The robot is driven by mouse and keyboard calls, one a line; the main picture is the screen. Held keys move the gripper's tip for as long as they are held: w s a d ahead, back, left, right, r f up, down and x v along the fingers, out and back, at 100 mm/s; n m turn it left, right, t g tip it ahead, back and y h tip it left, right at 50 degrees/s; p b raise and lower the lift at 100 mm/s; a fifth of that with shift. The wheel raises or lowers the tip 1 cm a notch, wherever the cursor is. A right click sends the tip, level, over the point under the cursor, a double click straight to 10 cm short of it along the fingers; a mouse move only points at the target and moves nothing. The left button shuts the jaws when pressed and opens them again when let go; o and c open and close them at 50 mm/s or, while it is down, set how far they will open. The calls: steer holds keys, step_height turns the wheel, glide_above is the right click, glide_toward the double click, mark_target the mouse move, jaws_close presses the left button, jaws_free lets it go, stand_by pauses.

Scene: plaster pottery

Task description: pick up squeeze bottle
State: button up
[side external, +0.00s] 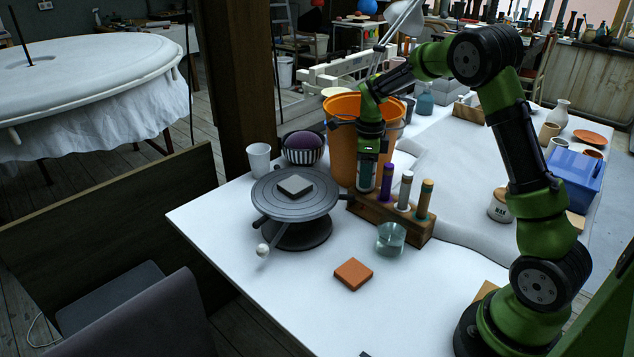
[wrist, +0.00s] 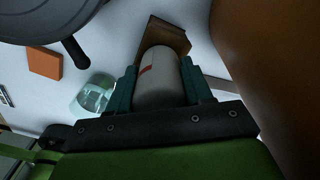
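A pale grey-white cylinder with a red mark (wrist: 158,80), which looks like the squeeze bottle, stands between the fingers of my gripper (wrist: 160,88) in the wrist view. The fingers flank it closely on both sides; I cannot tell whether they press on it. In the side view my gripper (side external: 366,178) points down at the left end of a wooden rack (side external: 418,230), and its fingers mostly hide the bottle there. The rack also shows behind the bottle in the wrist view (wrist: 166,32).
Several tubes stand in the rack, including a purple one (side external: 386,182) close beside my gripper. An orange bucket (side external: 340,150) stands just behind. A turntable (side external: 295,205) is at left, a glass jar (side external: 391,238) in front. An orange block (side external: 353,274) lies on the clear front table.

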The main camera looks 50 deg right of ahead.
step_height(320, 180, up, 10)
steer(key=shift+r, duration=0.1)
stand_by(0.6)
stand_by(0.4)
steer(key=shift+w+a, duration=0.15)
steer(key=shift+a, duration=0.15)
steer(key=w+a+r+t, duration=0.1)
steer(key=w+a, duration=0.2)
steer(key=a, duration=0.4)
steer(key=w+a, duration=0.3)
steer(key=a, duration=0.4)
steer(key=shift+w+r+t, duration=0.15)
steer(key=shift+r+t, duration=0.2)
steer(key=shift+t, duration=0.05)
